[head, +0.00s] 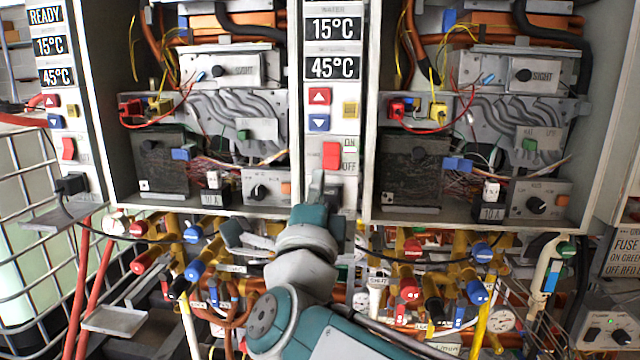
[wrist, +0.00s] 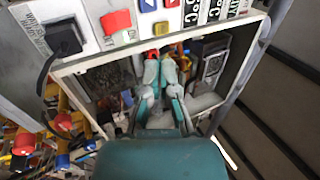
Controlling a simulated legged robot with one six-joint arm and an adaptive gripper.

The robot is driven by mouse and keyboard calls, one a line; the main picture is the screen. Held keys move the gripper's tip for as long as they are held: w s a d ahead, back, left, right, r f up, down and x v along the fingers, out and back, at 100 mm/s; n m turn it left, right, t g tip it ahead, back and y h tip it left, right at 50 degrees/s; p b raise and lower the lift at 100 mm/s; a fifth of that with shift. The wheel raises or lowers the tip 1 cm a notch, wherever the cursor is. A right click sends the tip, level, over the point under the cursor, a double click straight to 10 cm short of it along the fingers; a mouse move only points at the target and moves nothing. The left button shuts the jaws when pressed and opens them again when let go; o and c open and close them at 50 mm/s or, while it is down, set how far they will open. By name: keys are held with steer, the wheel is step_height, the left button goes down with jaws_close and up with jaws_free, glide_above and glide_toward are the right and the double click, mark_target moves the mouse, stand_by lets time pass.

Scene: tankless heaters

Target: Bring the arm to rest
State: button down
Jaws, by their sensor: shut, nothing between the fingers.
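My gripper (head: 318,184) is in the middle of the head view, in front of the lower part of the column between the two open heater cabinets, below the red switch (head: 332,155). In the wrist view its teal and grey fingers (wrist: 160,62) are close together with nothing between them. They overlap the view of an open cabinet interior. I cannot tell whether the fingertips touch anything. My teal arm rises from the bottom of the head view.
The left cabinet (head: 215,208) and right cabinet (head: 480,212) stand open with wiring inside. Below them are crowded pipes with red valve handles (head: 409,290) and blue valve handles (head: 478,291), close around my arm. A sign (head: 622,252) and control box (head: 606,333) are at right.

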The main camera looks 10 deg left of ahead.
steer(key=s+d+f+n+g+y, duration=0.2)
steer(key=d+f+n+g+y, duration=0.2)
steer(key=d+f+n+g, duration=0.75)
steer(key=s+d+f+n+g+h, duration=0.4)
steer(key=s+d+f+n+g, duration=0.2)
steer(key=s+d+f, duration=0.6)
steer(key=s+f, duration=0.3)
steer(key=f, duration=0.1)
steer(key=shift+s+h, duration=0.2)
steer(key=shift+h, duration=0.2)
